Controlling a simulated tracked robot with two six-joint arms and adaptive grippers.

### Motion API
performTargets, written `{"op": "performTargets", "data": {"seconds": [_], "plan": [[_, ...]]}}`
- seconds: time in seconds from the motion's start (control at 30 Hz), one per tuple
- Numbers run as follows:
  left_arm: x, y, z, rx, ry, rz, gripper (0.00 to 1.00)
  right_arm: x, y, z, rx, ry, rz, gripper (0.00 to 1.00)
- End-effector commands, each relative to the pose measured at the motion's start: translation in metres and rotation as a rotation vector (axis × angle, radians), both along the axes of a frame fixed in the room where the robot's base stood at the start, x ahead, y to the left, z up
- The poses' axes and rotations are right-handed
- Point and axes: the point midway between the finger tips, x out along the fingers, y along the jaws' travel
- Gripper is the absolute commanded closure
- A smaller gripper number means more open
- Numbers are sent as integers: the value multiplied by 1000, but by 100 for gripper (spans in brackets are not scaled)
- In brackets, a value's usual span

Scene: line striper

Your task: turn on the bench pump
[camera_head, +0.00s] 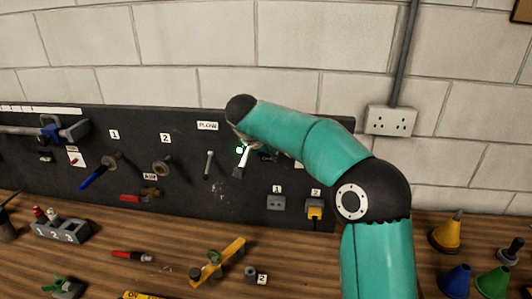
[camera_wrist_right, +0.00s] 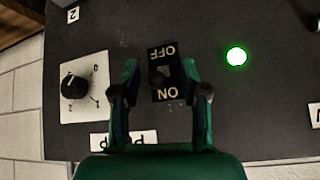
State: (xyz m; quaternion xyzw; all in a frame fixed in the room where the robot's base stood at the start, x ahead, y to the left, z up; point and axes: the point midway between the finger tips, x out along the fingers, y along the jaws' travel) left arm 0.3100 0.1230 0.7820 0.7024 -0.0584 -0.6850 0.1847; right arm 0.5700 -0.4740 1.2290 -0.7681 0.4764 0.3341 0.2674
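The ON/OFF switch plate (camera_wrist_right: 166,91) is black with white lettering, upside down in the right wrist view. Its small dark lever is hard to make out, so I cannot tell its position. A round green light (camera_wrist_right: 236,56) glows beside it; the light also shows in the head view (camera_head: 239,150). My right gripper (camera_wrist_right: 160,68) is open, its two fingers on either side of the switch plate. I cannot tell whether they touch it. In the head view my right arm hides most of the switch and gripper. My left gripper is not in view.
A dial (camera_wrist_right: 75,86) on a white plate is close beside one finger. The black panel (camera_head: 185,205) also carries valves, levers and sockets. A yellow-handled tool (camera_head: 222,258) and a red-handled tool (camera_head: 130,256) lie on the wooden bench. Coloured funnels (camera_head: 446,233) stand at right.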

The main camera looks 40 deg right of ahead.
Motion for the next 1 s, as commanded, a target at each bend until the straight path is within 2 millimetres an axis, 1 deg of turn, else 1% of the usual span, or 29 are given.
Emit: {"op": "performTargets", "data": {"seconds": [0.2, 0.37, 0.47, 0.8, 1.0], "plan": [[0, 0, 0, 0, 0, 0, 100, -1, 1, -1, 2, 4, -1, 56], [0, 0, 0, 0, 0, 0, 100, -3, 6, 7, 1, 2, 0, 56], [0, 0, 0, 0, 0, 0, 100, -8, 15, 18, 1, 1, 1, 56], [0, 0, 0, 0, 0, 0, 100, -28, 52, 69, 1, -1, 1, 56], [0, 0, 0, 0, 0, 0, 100, -35, 64, 87, 1, 1, 1, 56]]}}
